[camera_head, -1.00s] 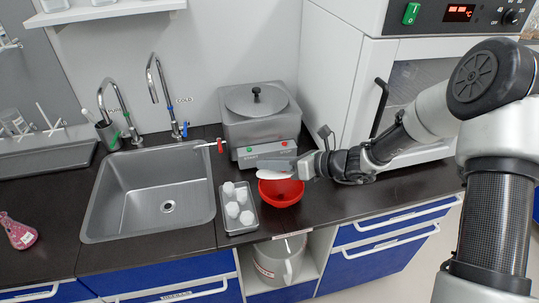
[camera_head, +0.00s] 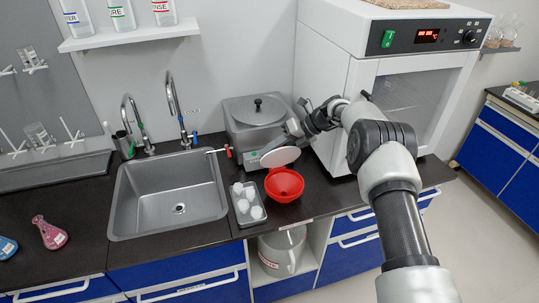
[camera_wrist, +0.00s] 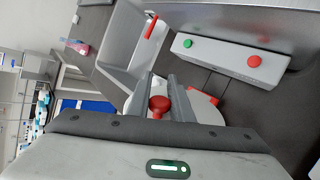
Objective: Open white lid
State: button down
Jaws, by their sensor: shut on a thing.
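The white lid (camera_head: 280,157) is a round disc, tilted up at the back of the red funnel (camera_head: 284,186) on the counter. The funnel's inside shows in the head view. I cannot tell whether the lid's lower edge touches the funnel rim. My gripper (camera_head: 289,142) is behind the lid. In the wrist view, its fingers (camera_wrist: 165,95) are shut on the lid's red knob (camera_wrist: 159,105), and part of the white disc (camera_wrist: 205,106) shows beyond them. The knob is hidden in the head view.
A steel bath (camera_head: 257,122) with a knobbed cover stands behind the funnel. A tray of white pieces (camera_head: 248,204) is at its left, then the sink (camera_head: 165,195). A white oven (camera_head: 375,80) stands behind my arm at the right. The counter front is clear.

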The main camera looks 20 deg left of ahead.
jog(key=shift+w+a, duration=0.25)
jog(key=shift+w, duration=0.1)
jog(key=shift+g, duration=0.3)
jog(key=shift+r, duration=0.1)
jog(key=c, duration=1.6)
grip_release()
notch_tip(320, 180, up, 10)
jog(key=shift+f+b, duration=0.1)
jog(key=shift+b, duration=0.25)
jog(key=shift+s, duration=0.1)
